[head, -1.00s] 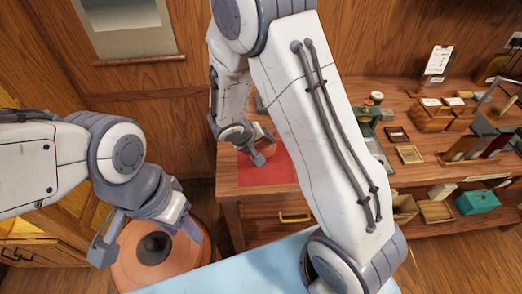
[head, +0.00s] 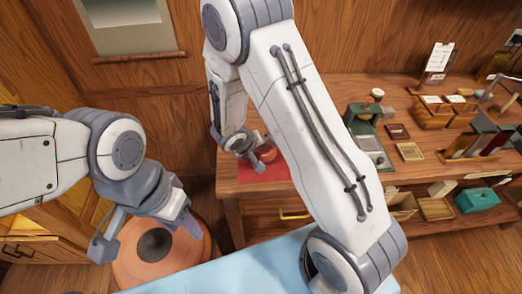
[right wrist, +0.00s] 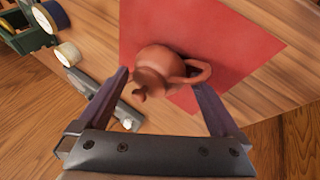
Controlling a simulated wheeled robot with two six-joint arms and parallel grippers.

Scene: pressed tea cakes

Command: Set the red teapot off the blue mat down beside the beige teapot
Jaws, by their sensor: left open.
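A small reddish-brown teapot (right wrist: 160,66) stands on a red mat (right wrist: 215,40) in the right wrist view. In the head view the teapot (head: 268,154) is partly hidden by my right gripper at the edge of the red mat (head: 262,175). My right gripper (right wrist: 160,79) is open, its fingers on either side of the teapot's near side; contact cannot be told. My left gripper (head: 148,235) is open and empty above a round orange object. I see no blue mat under the teapot, and no beige teapot; my right arm hides part of the table.
The round orange object (head: 135,268) with a dark centre stands low at left. Wooden walls stand behind.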

